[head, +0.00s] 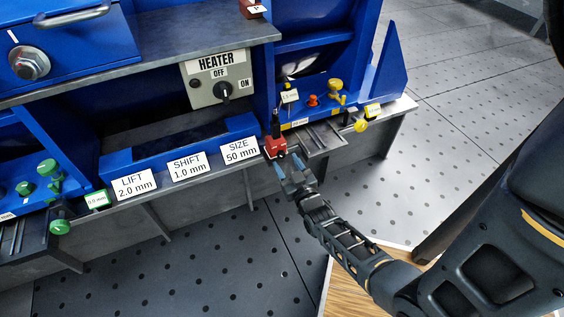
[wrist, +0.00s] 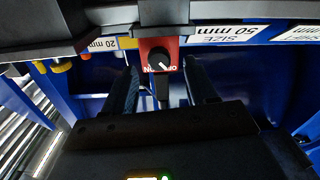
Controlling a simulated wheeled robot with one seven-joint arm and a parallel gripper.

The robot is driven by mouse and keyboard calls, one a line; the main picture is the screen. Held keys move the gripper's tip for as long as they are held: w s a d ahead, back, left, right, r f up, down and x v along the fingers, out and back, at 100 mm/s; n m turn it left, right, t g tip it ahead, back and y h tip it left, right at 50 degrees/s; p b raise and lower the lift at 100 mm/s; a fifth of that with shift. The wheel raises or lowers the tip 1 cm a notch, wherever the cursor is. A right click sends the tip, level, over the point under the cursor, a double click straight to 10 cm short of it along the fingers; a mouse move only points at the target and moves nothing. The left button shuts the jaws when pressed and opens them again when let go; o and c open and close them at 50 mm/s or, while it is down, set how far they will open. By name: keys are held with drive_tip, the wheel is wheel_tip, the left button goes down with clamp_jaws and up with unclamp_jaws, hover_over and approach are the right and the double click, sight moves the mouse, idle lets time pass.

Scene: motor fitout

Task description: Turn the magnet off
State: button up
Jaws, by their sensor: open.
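The magnet's red switch block (head: 275,147) sits at the front edge of the bench, right of the SIZE 50 mm label. In the wrist view the red block (wrist: 174,45) shows upside down, with a dark round knob (wrist: 158,60) bearing a white pointer line. Small white lettering is beside the knob; which word the pointer marks is hard to tell. My gripper (head: 288,167) is open just in front of the block, its blue-tipped fingers pointing at it.
A HEATER box (head: 217,80) with a dark knob stands above and left. Yellow and orange knobs (head: 335,90) are to the right, green ones (head: 47,170) far left. LIFT, SHIFT and SIZE labels (head: 187,165) line the blue front. The floor (head: 200,265) in front is clear.

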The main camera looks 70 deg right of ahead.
sight(281, 155)
drive_tip(key=shift+x, duration=1.4)
drive_tip(key=shift+c, duration=0.3)
drive_tip(key=c, duration=1)
